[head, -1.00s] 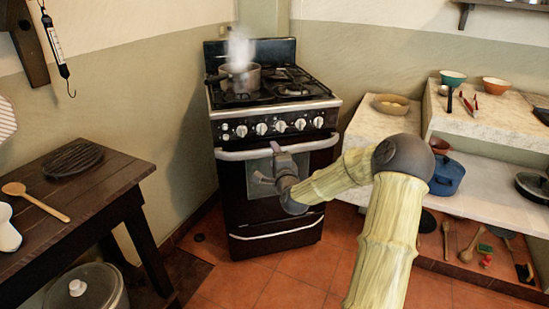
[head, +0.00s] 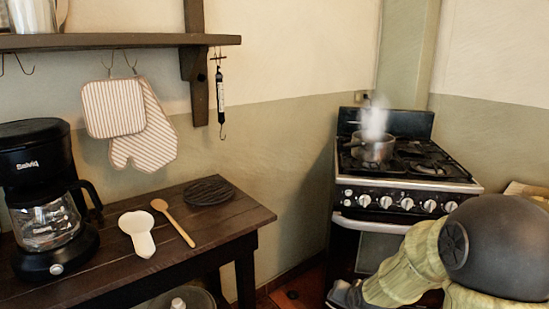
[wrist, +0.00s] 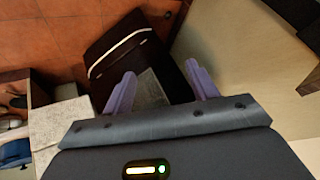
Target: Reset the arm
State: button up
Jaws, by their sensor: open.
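My arm shows at the lower right of the head view, bent, with its large dark joint in front of the stove's right side. My gripper (wrist: 162,90) shows in the wrist view with its two purple fingers spread apart and nothing between them. In the head view its end is mostly hidden, low in front of the stove (head: 405,190). In the wrist view the dark stove front (wrist: 132,50) with its pale handle lies beyond the fingers.
A steaming pot (head: 372,147) stands on the stove. A wooden table (head: 110,280) at the left bears a coffee maker (head: 45,200), a white spoon rest (head: 138,232), a wooden spoon (head: 175,222) and a dark trivet (head: 208,191). Striped oven mitts (head: 145,135) hang from a shelf (head: 120,41).

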jog(key=s+a+r+n+g, duration=0.1)
jog(key=s+n+g, duration=0.2)
jog(key=s, duration=0.6)
jog(key=s+a+n+g, duration=0.2)
jog(key=s+n, duration=0.1)
jog(key=s, duration=0.5)
notch_tip(320, 180, up, 31)
jog(key=p, duration=3.1)
jog(key=shift+d+r+h, duration=0.15)
jog(key=shift+h, duration=0.15)
